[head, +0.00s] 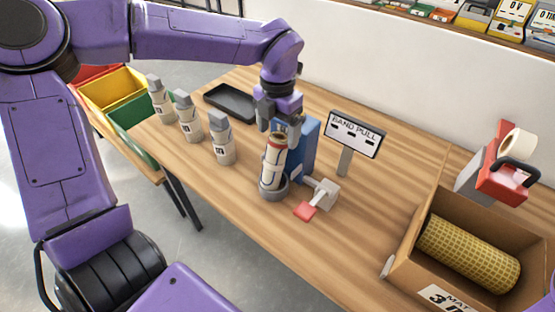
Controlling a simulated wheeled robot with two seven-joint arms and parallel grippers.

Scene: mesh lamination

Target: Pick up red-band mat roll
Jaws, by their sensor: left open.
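A pale upright roll with a red band near its top (272,166) stands in a round grey base on the wooden table. My left gripper (271,125) points down at the top of this roll with its jaws open. The fingers overlap the roll's upper end in the picture, and I cannot tell whether they touch it. My right gripper is not in view; only a purple piece of that arm shows at the lower right edge.
A blue block (309,148) stands close behind the roll, with a red-ended lever (306,211) in front. A "BAND PULL" sign (354,135), three pale bottles (188,118), a black tray (229,103), and a cardboard box (402,262) holding a yellow mesh roll (468,252) surround it.

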